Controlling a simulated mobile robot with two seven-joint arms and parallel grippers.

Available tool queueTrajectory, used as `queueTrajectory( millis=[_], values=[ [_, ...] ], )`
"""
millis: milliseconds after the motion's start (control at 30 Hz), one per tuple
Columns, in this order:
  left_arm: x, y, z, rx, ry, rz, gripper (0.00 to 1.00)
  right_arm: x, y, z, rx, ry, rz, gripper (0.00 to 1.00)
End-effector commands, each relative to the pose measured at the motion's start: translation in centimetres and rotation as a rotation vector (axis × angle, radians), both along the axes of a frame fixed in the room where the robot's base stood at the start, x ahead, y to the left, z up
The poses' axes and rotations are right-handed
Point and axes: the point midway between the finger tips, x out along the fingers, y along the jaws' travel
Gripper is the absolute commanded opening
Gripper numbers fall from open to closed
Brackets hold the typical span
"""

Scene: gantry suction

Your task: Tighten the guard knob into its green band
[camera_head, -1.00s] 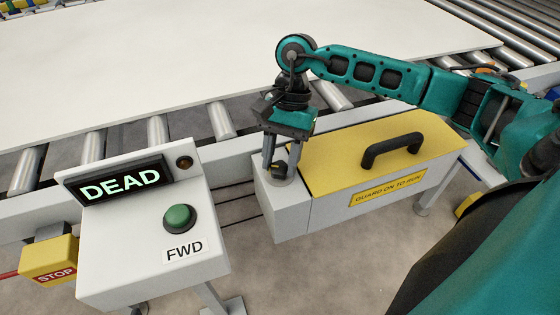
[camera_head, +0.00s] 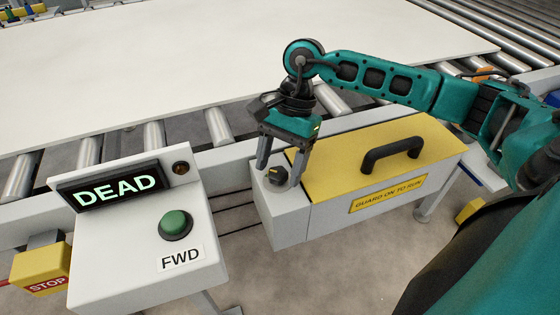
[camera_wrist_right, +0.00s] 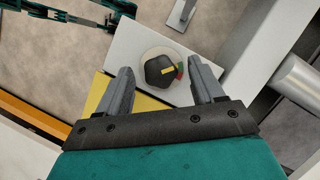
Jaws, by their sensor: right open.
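The guard knob (camera_head: 276,175) is dark and sits on the white end block of the guard box. In the right wrist view the knob (camera_wrist_right: 157,72) has a yellow mark pointing right, on a pale round disc. A small green and red patch (camera_wrist_right: 180,71) shows at the disc's right edge, partly hidden by the knob. I cannot tell exactly where the mark stands against the green band. My right gripper (camera_head: 279,174) is open, its fingers pointing down on either side of the knob, with gaps between them and it. My left gripper is not in view.
The yellow guard lid (camera_head: 350,160) has a black handle (camera_head: 391,154). A white panel (camera_head: 220,60) lies on rollers behind.

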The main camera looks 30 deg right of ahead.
Motion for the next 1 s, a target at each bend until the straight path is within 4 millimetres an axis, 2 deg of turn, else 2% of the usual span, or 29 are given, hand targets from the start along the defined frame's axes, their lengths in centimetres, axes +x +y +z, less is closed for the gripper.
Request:
queueTrajectory(
  millis=[133,233,700,833,1000],
  values=[
    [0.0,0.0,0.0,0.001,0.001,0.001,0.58,0.1,-0.1,0.2,0.001,-0.001,0.001,0.67],
    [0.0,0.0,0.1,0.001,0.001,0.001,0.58,0.2,-0.4,1.1,-0.001,-0.001,0.000,0.67],
    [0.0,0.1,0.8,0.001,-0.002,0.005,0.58,1.7,-3.7,10.0,0.000,-0.003,0.000,0.67],
    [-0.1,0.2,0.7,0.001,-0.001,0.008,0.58,1.9,-4.3,11.3,-0.001,-0.001,0.000,0.67],
    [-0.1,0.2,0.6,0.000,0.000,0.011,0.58,1.9,-4.5,11.9,0.001,0.000,0.001,0.67]
  ],
)
